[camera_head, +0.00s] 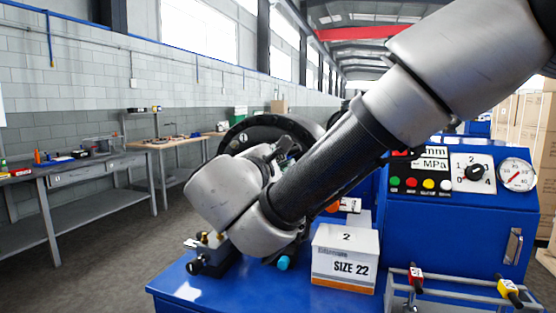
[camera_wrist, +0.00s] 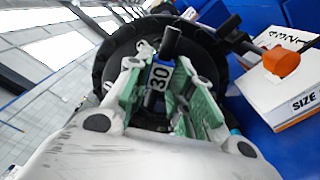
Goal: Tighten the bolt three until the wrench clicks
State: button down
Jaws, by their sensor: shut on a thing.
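My gripper (camera_wrist: 159,72) has its green-padded fingers on either side of a dark blue part marked 30 (camera_wrist: 159,79), in front of the black ring of the crimper head. A black cylinder (camera_wrist: 171,41) stands out just above that part; I cannot tell if they are one piece. In the head view my gripper (camera_head: 277,152) is mostly behind my own arm, in front of the black crimper ring (camera_head: 238,130). Bolt three cannot be made out. A red-handled tool (camera_head: 415,276) and a yellow-handled tool (camera_head: 509,290) lie on a rail; they may be wrenches.
A white SIZE 22 box (camera_head: 345,259) stands on the blue machine top, close right of my arm. A blue control panel (camera_head: 455,220) with a gauge (camera_head: 517,174) rises behind it. A brass-topped fitting (camera_head: 209,242) sits front left. Workbenches line the left wall.

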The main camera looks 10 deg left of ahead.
jog(key=shift+w+d, duration=0.1)
jog(key=shift+w, duration=0.95)
jog(key=m, duration=0.5)
dwell(0.4)
